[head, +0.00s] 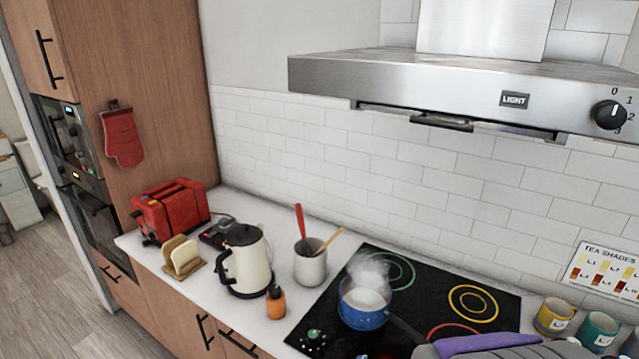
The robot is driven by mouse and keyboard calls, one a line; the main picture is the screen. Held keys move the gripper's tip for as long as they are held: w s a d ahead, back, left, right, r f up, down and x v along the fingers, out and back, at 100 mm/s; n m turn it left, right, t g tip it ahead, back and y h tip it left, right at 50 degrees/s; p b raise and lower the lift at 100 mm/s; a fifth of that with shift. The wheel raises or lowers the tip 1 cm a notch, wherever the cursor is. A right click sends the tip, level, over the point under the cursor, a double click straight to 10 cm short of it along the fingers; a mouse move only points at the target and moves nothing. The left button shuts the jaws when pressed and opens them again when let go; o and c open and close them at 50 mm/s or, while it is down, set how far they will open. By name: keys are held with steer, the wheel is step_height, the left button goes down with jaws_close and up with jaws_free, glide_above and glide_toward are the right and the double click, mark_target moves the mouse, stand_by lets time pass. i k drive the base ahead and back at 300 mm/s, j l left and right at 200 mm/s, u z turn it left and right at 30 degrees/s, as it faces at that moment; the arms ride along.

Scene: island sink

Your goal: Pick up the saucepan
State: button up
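The blue saucepan (362,312) stands upright on the black hob near its front left part, with pale steaming contents. Its dark handle (406,330) points to the lower right. A grey and purple part that looks like my gripper (470,346) shows at the bottom edge, close to the handle's end. The frame cuts most of it off. I cannot tell whether it touches the handle or whether its fingers are open or shut.
Left of the black hob (408,294) are an orange bottle (275,302), a utensil pot (310,266), a cream kettle (248,265), a bread rack (183,257) and a red toaster (172,210). Mugs (554,316) stand at right. A range hood (460,90) hangs above.

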mark_target(357, 317)
steer(key=z, duration=0.45)
steer(key=k+l+z, duration=0.1)
steer(key=z, duration=0.3)
steer(key=l+z, duration=0.2)
steer(key=z, duration=0.25)
steer(key=l+z, duration=0.1)
steer(key=z, duration=0.3)
steer(key=u, duration=1.65)
steer(key=j+z, duration=0.1)
steer(key=z, duration=1.65)
steer(key=k+j+z, duration=0.45)
steer(key=k+j, duration=0.45)
steer(key=j, duration=0.15)
